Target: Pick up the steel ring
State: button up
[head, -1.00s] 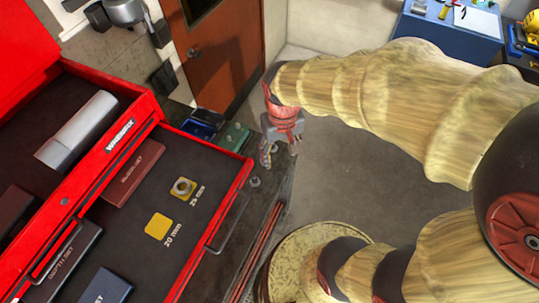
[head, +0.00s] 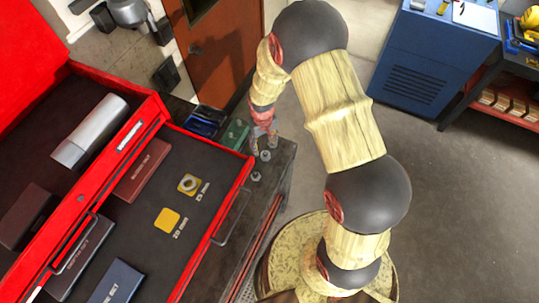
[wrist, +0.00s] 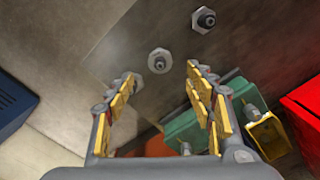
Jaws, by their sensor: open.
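A small steel ring (head: 188,184) lies on the yellow square marked 25 mm in the open red drawer. The ring cannot be made out in the wrist view. My gripper (head: 264,141) is over the dark bench top, right of the drawer, beside a green box. In the wrist view its yellow-padded fingers (wrist: 160,78) are apart with nothing between them. A small grey metal fitting (wrist: 160,60) shows just beyond the fingertips, with another (wrist: 204,19) farther off; they stand on the bench.
A green box (head: 235,134) and a blue tray (head: 207,121) stand behind the drawer. The floor at right is clear.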

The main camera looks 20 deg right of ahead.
aim_at(266, 153)
jog(key=f, duration=0.3)
jog(key=f+p, duration=0.1)
jog(key=f, duration=0.2)
jog(key=shift+s+d+f, duration=0.1)
jog(key=shift+s+f, duration=0.1)
jog(key=shift+c, duration=0.9)
jog(key=c, duration=1)
jog(key=shift+r, duration=0.15)
jog(key=shift+w+r, duration=0.1)
jog(key=shift+r, duration=0.45)
jog(key=shift+s+r+p, duration=0.4)
jog(key=shift+s+r, duration=1.95)
jog(key=shift+r, duration=0.45)
jog(key=shift+s+r+p, duration=0.35)
jog(key=shift+s+r, duration=2.05)
jog(key=shift+r, duration=0.35)
jog(key=shift+s+r+p, duration=0.4)
jog(key=shift+s+r, duration=1.95)
jog(key=shift+r, duration=0.45)
